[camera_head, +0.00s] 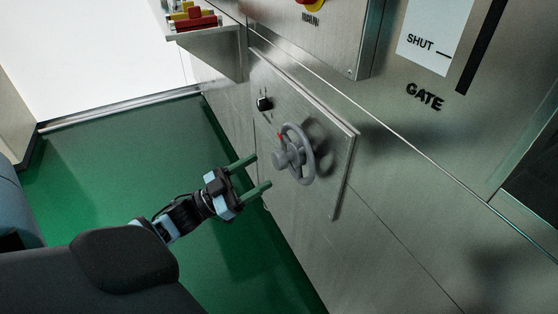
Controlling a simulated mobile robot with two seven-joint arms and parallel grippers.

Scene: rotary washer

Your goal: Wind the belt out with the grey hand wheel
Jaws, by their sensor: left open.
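The grey hand wheel (312,153) is mounted on a raised square metal plate (335,185) on the machine's steel front, near the middle of the head view. A red mark shows on its upper left side. My left gripper (257,172) is open and empty, its two green fingers pointing toward the wheel. The fingertips are to the left of the wheel and look apart from it. The belt is not visible. My right gripper is not in view.
A small black knob (265,103) sits on the plate above left of the wheel. A shelf (200,30) with red and yellow items juts out at the top. A panel marked GATE (425,96) is at upper right. Green floor (100,170) lies open at left.

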